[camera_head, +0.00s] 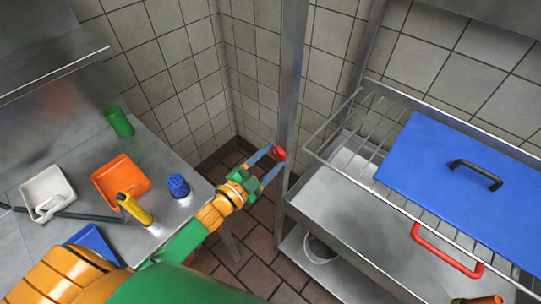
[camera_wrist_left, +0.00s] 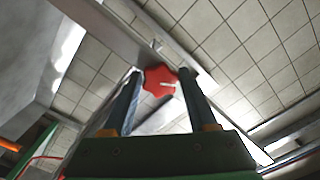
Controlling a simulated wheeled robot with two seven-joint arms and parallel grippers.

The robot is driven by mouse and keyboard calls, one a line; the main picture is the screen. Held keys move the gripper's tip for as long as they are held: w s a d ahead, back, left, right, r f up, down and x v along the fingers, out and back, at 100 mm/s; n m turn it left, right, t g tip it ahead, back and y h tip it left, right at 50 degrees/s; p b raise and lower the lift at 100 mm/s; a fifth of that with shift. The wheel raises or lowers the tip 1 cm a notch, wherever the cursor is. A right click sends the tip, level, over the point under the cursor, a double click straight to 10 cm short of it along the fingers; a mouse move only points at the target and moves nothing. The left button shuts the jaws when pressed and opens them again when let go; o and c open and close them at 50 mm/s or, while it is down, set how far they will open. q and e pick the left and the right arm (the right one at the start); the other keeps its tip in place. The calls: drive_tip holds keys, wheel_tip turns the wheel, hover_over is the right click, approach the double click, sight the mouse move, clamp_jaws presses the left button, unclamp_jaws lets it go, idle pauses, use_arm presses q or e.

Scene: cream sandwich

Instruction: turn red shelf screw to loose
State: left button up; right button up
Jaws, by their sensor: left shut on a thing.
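The red shelf screw (camera_head: 279,153) is a small star-shaped knob on the upright metal post (camera_head: 291,90) at the left of the shelf. In the left wrist view the red screw (camera_wrist_left: 161,80) sits between the two fingertips, with a small white mark on its face. My left gripper (camera_head: 273,160) reaches in from the left and is shut on the screw; it also shows in the left wrist view (camera_wrist_left: 160,88). The far side of the screw is hidden. My right gripper is not in view.
A wire rack with a blue lid (camera_head: 450,165) with a black handle stands right of the post. A metal counter at left holds a green cup (camera_head: 119,122), an orange tray (camera_head: 121,180), a yellow-handled tool (camera_head: 135,208) and a blue brush-like item (camera_head: 178,186).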

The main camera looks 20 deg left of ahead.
use_arm(q)
drive_tip(key=n, duration=0.2)
drive_tip(key=n+p, duration=0.1)
drive_tip(key=n, duration=0.1)
drive_tip(key=shift+d+r+n, duration=0.15)
drive_tip(key=shift+n, duration=0.15)
drive_tip(key=shift+d+n, duration=0.1)
drive_tip(key=shift+n, duration=2.2)
drive_tip(key=o, duration=1.2)
drive_tip(key=shift+c, duration=0.2)
drive_tip(key=shift+o, duration=1)
